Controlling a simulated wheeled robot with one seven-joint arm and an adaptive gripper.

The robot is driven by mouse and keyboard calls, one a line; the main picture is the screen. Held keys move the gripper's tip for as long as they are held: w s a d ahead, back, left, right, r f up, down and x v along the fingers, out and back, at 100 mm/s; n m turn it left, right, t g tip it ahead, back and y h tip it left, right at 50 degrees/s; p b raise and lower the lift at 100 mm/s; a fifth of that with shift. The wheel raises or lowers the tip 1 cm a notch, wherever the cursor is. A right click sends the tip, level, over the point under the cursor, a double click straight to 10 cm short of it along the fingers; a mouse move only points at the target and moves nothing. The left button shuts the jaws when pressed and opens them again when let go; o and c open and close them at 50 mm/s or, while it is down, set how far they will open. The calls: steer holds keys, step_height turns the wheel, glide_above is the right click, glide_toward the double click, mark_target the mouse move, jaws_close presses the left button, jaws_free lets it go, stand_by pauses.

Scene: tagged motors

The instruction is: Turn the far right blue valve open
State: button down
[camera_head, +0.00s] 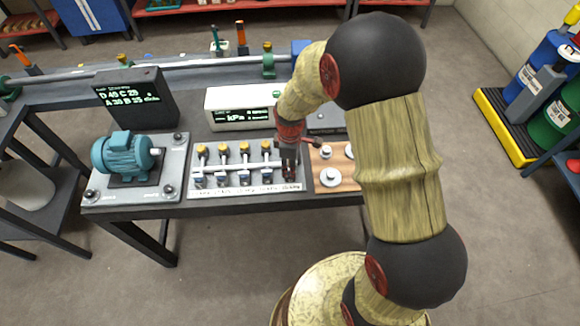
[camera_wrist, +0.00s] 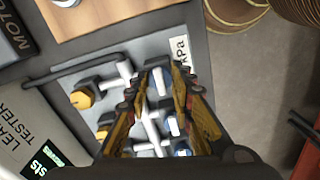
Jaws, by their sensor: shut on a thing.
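The valve panel (camera_head: 235,188) is a grey plate at the front of the bench. It carries a row of yellow-topped knobs at the back and a row of small blue valves in front. My gripper (camera_head: 289,174) points down over the right end of the blue row and covers the far right valve there. Another blue valve (camera_wrist: 182,148) shows lower, beside the fingers.
A teal motor (camera_head: 125,155) stands left of the panel. A wooden board with round white pieces (camera_head: 331,178) lies just right of it. Behind are a white kPa display box (camera_head: 240,108) and a dark display box (camera_head: 138,97).

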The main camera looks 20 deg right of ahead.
steer(key=m+p, duration=0.1)
steer(key=m, duration=0.3)
steer(key=shift+p, duration=0.3)
steer(key=m+p, duration=0.1)
steer(key=m, duration=0.4)
steer(key=m+p, duration=0.1)
steer(key=m, duration=0.3)
steer(key=shift+m+p, duration=0.45)
steer(key=shift+m, duration=1.75)
steer(key=c, duration=1.5)
jaws_free()
steer(key=shift+c, duration=0.2)
step_height(320, 180, up, 12)
